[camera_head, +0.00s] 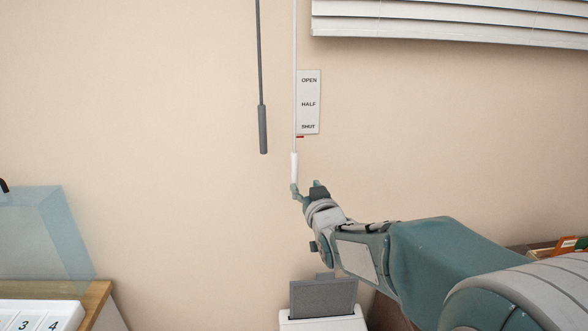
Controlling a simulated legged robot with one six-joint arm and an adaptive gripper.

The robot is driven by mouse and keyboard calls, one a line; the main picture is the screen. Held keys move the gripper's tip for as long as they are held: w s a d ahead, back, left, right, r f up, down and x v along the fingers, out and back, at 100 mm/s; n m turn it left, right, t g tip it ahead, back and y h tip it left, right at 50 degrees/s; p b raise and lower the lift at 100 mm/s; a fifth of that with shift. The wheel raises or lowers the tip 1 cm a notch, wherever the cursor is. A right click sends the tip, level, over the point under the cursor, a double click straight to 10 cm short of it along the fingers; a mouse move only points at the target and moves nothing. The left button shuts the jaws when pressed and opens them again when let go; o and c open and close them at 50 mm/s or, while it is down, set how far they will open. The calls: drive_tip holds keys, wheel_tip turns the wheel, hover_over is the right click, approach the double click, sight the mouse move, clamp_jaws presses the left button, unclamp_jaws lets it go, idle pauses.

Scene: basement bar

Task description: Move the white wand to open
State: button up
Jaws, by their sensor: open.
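The white wand (294,166) hangs on a thin white cord against the beige wall. A label plate (308,100) beside the cord reads OPEN at the top, HALF in the middle and SHUT at the bottom. A small red mark (300,137) sits just below SHUT. My gripper (306,187) is open at the wand's lower end, with one finger overlapping the wand's tip in the picture. I cannot tell whether it touches the wand.
A grey wand (263,129) hangs on a dark rod to the left. White blinds (450,22) are at the upper right. A white bin-like object (322,322) with a grey panel stands below my gripper. A clear blue box (40,235) is at the left.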

sight(295, 170)
drive_tip(key=w, duration=0.3)
drive_tip(key=w+a, duration=0.1)
drive_tip(key=w, duration=0.2)
drive_tip(key=w+a, duration=0.1)
drive_tip(key=w, duration=0.3)
drive_tip(key=shift+s, duration=0.1)
clamp_jaws()
